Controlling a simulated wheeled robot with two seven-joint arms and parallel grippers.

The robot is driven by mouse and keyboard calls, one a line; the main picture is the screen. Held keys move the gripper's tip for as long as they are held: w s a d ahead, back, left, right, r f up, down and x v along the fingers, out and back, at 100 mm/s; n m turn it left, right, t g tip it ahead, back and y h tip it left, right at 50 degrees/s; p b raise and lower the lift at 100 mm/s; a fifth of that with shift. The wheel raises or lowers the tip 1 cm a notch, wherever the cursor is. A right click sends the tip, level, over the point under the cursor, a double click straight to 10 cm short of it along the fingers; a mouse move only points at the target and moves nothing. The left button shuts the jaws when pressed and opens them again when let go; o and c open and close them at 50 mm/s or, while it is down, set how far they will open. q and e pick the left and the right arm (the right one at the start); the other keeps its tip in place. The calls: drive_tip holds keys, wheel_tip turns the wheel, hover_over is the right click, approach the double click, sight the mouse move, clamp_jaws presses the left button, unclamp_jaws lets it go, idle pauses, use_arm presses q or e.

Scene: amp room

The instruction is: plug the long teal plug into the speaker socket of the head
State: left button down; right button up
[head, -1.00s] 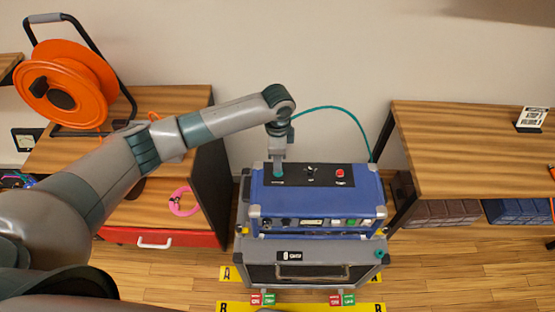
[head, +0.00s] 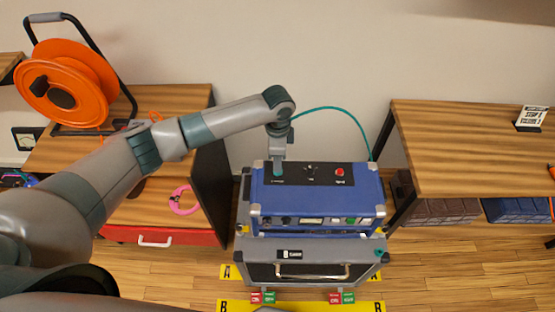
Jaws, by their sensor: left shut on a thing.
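The blue amp head (head: 316,207) sits on a dark grey cabinet (head: 312,272) in the middle of the head view. Its black top panel (head: 322,174) has a small switch and a red button. My left gripper (head: 278,166) points down at the left end of this panel. It is shut on the teal plug (head: 278,172), of which only a little shows at the panel. Whether the plug is fully seated in a socket, I cannot tell. A teal cable (head: 345,113) arcs from behind the gripper to the right and down behind the head. My right gripper is not in view.
A wooden bench with an orange cable reel (head: 68,82) and a pink coil (head: 184,200) stands at the left. A wooden table (head: 470,145) with a small sign (head: 531,118) stands at the right. Yellow strips marked A and B lie on the floor.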

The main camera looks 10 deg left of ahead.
use_arm(q)
drive_tip(key=shift+f, duration=0.25)
idle(0.3)
drive_tip(key=c, duration=1.6)
unclamp_jaws()
drive_tip(key=shift+r, duration=0.1)
wheel_tip(320, 180, up, 17)
drive_tip(key=b, duration=0.4)
drive_tip(key=shift+r, duration=0.1)
drive_tip(key=shift+s, duration=0.1)
